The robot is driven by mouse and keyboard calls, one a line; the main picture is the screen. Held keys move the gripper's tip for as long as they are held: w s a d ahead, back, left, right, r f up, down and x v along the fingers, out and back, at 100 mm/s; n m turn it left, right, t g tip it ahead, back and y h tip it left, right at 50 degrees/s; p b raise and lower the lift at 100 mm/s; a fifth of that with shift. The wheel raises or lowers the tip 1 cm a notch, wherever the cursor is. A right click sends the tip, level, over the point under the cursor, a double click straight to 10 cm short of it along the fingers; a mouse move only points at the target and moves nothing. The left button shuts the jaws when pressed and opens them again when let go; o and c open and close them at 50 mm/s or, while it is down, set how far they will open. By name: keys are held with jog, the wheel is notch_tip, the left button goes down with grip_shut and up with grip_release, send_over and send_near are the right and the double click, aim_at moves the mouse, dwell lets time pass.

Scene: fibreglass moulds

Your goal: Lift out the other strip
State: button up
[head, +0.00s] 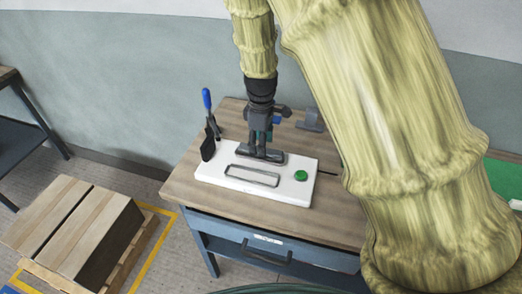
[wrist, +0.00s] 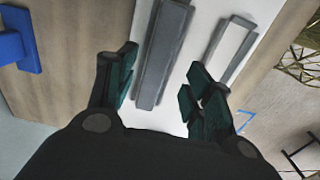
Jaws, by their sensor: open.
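A white board (head: 213,173) lies on the wooden table. A solid grey strip (head: 279,158) lies along its back part, and it also shows in the wrist view (wrist: 163,55). In front of it is a grey rectangular rim (head: 252,184) with white inside and no strip in it; it is at the right in the wrist view (wrist: 217,40). My gripper (head: 261,152) points down over the grey strip. In the wrist view its fingers (wrist: 162,80) are open on either side of the strip. Whether they touch it I cannot tell.
A green round button (head: 301,175) is on the board's right end. A blue-handled clamp (head: 207,100) stands at the board's left. A grey bracket (head: 311,121) is behind. Wooden blocks (head: 62,228) lie on a pallet at lower left. The table front is clear.

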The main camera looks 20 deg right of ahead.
jog(key=f, duration=0.1)
jog(key=w+f, duration=0.1)
jog(key=shift+f, duration=0.35)
jog(key=shift+s+r, duration=0.15)
jog(key=shift+s, duration=0.15)
jog(key=shift+w, duration=0.2)
jog(key=c, duration=0.6)
jog(key=shift+s, duration=0.1)
jog(key=c, duration=0.5)
jog(key=shift+c, duration=0.2)
